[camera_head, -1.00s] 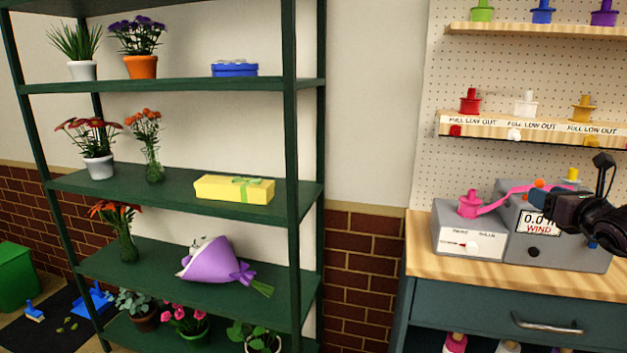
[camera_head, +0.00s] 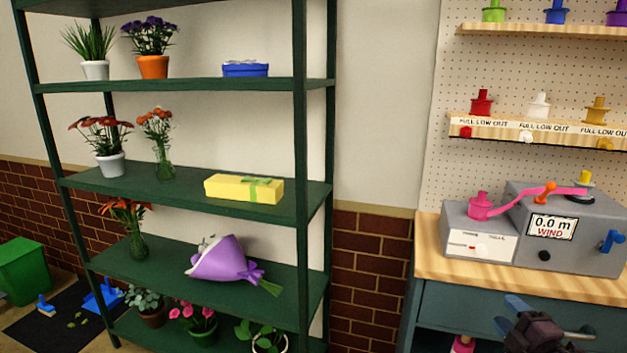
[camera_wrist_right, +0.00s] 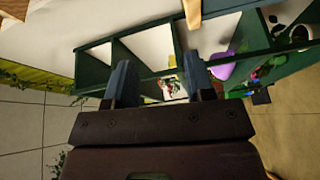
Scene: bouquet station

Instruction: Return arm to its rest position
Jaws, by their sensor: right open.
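My right gripper (camera_head: 512,312) is low at the lower right of the head view, in front of the drawer of the teal workbench. In the right wrist view its two fingers (camera_wrist_right: 160,85) stand apart with nothing between them. The grey ribbon winding machine (camera_head: 587,243) stands on the wooden bench top, above and beyond the gripper and apart from it. A pink ribbon (camera_head: 540,192) runs across the machine from a pink spool (camera_head: 480,206). The machine's display reads 0.0 m. My left gripper is in neither view.
A green shelf rack (camera_head: 180,184) at left holds potted plants, a yellow gift box (camera_head: 244,188), a blue box (camera_head: 245,69) and a purple-wrapped bouquet (camera_head: 218,260). A pegboard (camera_head: 500,70) carries shelves of coloured spools. A green bin (camera_head: 22,268) stands on the floor at far left.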

